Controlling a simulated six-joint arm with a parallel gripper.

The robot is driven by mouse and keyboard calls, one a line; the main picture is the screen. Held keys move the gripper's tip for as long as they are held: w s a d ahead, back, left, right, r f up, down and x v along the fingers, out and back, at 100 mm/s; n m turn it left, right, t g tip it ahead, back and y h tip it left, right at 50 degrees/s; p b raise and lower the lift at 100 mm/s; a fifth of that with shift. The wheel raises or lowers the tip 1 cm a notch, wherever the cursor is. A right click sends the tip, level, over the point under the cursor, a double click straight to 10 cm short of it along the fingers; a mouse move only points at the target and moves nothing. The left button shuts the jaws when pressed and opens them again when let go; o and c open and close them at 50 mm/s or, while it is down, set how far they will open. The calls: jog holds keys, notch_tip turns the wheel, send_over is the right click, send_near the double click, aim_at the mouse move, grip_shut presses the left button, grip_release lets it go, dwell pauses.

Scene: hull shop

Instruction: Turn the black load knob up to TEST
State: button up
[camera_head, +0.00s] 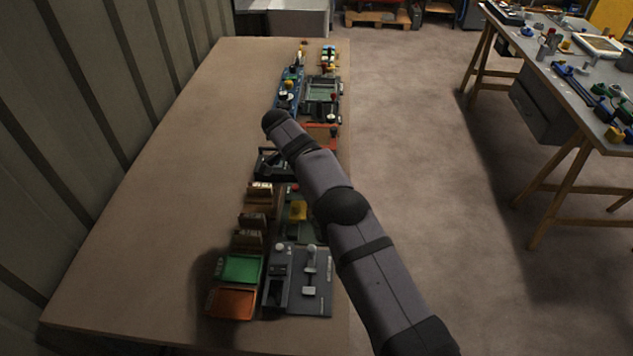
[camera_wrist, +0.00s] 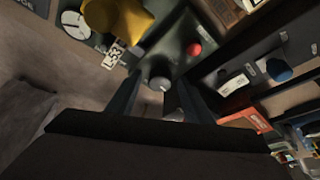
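In the wrist view a small dark round knob (camera_wrist: 159,82) with a pale mark on its top stands on a dark green panel (camera_wrist: 172,42). I take it for the black load knob; the mark is too small to read. My gripper (camera_wrist: 158,88) is open, with one finger on each side of the knob, and gaps seem to show between fingers and knob. Whether either finger touches it is unclear. In the head view my arm hides the knob, and the fingers cannot be made out. The word TEST is not readable in either view.
A yellow lobed knob (camera_wrist: 118,18), a red button (camera_wrist: 194,49) and a small printed tag (camera_wrist: 114,55) are close by. A blue knob (camera_wrist: 279,69) is to the right. Green (camera_head: 240,268) and orange (camera_head: 232,303) trays stand at the near end. The bench's left side (camera_head: 165,190) is clear.

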jog(key=v, duration=0.7)
dwell(0.5)
jog(key=shift+a+r, duration=0.1)
jog(key=shift+r, duration=0.05)
